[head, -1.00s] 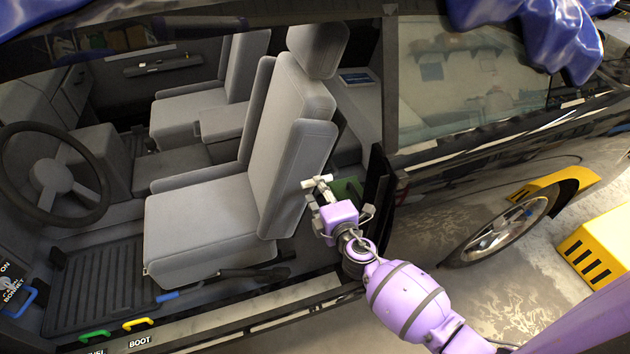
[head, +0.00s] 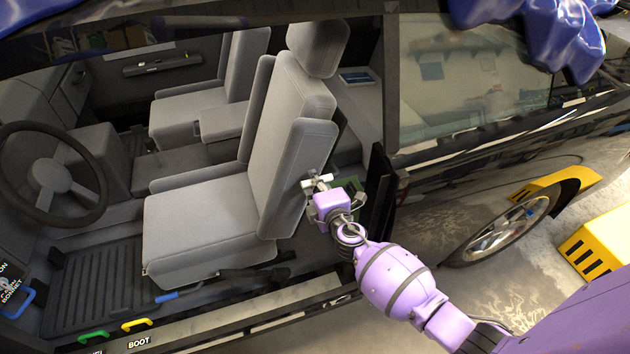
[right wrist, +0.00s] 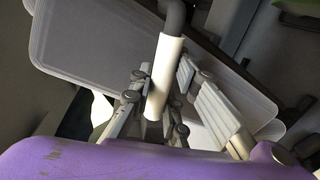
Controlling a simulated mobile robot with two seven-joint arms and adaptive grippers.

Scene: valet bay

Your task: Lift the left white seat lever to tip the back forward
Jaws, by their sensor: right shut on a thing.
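The front seat (head: 205,215) nearest me stands in the open doorway with its back (head: 292,130) upright, leaning slightly rearward. A white lever (head: 312,185) is at the outer side of the backrest, by its rear edge. My right gripper (head: 324,192) is at this lever. In the right wrist view the lever is a white cylinder (right wrist: 167,60) on a dark stem, and the fingers of my right gripper (right wrist: 155,97) are shut around it. The lever's lower end is partly hidden between the fingers. My left gripper is out of view.
The dark door pillar (head: 383,200) stands close to the right of my right gripper. The steering wheel (head: 50,175) is at the left. Blue, green and yellow handles lie along the sill. A yellow block (head: 597,248) stands on the floor at the right.

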